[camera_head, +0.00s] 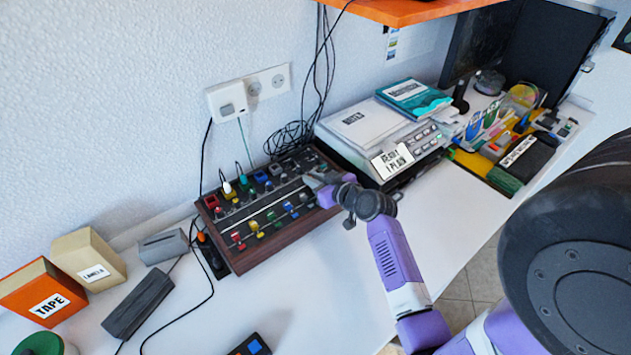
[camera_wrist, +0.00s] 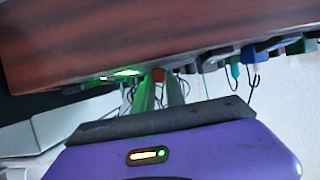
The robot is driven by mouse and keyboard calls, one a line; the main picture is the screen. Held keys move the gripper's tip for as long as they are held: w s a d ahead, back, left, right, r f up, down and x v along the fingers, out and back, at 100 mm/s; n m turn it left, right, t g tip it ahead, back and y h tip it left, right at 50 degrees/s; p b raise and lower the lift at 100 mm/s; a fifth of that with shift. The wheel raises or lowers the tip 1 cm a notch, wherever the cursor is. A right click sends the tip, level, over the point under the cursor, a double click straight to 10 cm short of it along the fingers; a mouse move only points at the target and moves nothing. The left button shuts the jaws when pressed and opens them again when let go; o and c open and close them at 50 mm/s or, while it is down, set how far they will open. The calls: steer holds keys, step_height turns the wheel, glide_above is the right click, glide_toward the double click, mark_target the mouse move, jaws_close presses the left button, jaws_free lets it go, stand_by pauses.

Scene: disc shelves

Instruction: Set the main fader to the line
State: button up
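The mixer console (camera_head: 245,213) has wooden sides, rows of coloured knobs and a pale strip across its face. It stands against the wall, left of the middle in the head view. My gripper (camera_head: 314,180) is at the right end of its panel, with the fingertips over or against the face. In the wrist view the console's wooden side (camera_wrist: 150,38) fills the top. Two narrow fingers (camera_wrist: 158,88) reach up to its panel edge, close together, with a small orange-brown patch between them. The main fader and its line cannot be made out; the gripper covers that area.
A grey machine (camera_head: 350,150) with books on top stands close right of my gripper. Cables hang behind the console. A tape box (camera_head: 42,292), a beige box (camera_head: 88,256) and a dark block (camera_head: 138,303) lie left. The table in front (camera_head: 330,290) is mostly clear.

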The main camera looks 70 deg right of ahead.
steer(key=o, duration=0.4)
steer(key=shift+c, duration=0.2)
steer(key=v, duration=0.7)
steer(key=shift+s+b, duration=0.25)
steer(key=shift+b, duration=0.1)
steer(key=shift+s+a+r, duration=0.1)
steer(key=shift+a+r, duration=0.05)
